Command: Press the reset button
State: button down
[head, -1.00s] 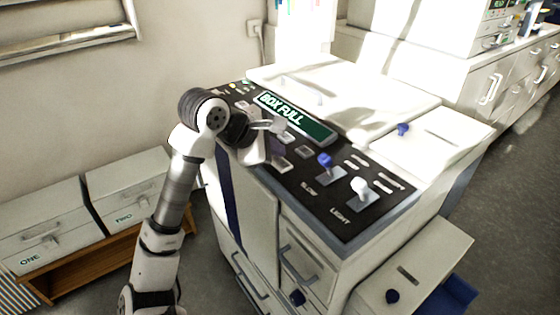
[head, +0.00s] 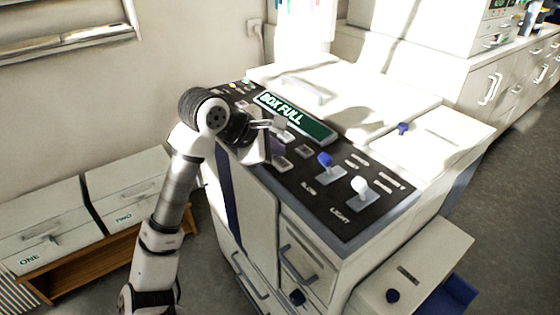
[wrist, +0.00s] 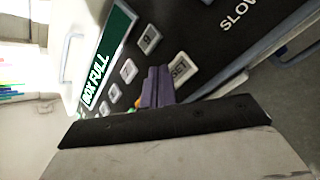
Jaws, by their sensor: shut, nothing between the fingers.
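The reset button is a pale square key on the black control panel of a white machine. In the wrist view the button (wrist: 181,68) shows the letters "SET", with its left part hidden behind my fingers. In the head view a pale key (head: 281,163) beside my fingertips appears to be the same button. My gripper (wrist: 160,72) has its purple fingers shut and empty, pointing down at the panel right beside the button. I cannot tell whether the tips touch it. In the head view my gripper (head: 277,147) is over the panel's left half.
A green display (head: 293,118) reads "BOX FULL" behind the keys. A blue lever (head: 325,160) and a white lever (head: 360,187) stand up to the right. Other keys, such as one marked "A" (wrist: 148,40), are close by. Two drawer boxes labelled ONE and TWO are at left.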

aim_at(276, 163)
jog(key=shift+f+b, duration=0.45)
jog(key=shift+b, duration=0.15)
jog(key=shift+f+b, duration=0.35)
jog(key=shift+b, duration=0.2)
dwell(0.5)
jog(key=shift+r, duration=0.85)
jog(key=shift+r, duration=0.1)
jog(key=shift+r+p, duration=1.2)
jog(key=shift+r, duration=1.2)
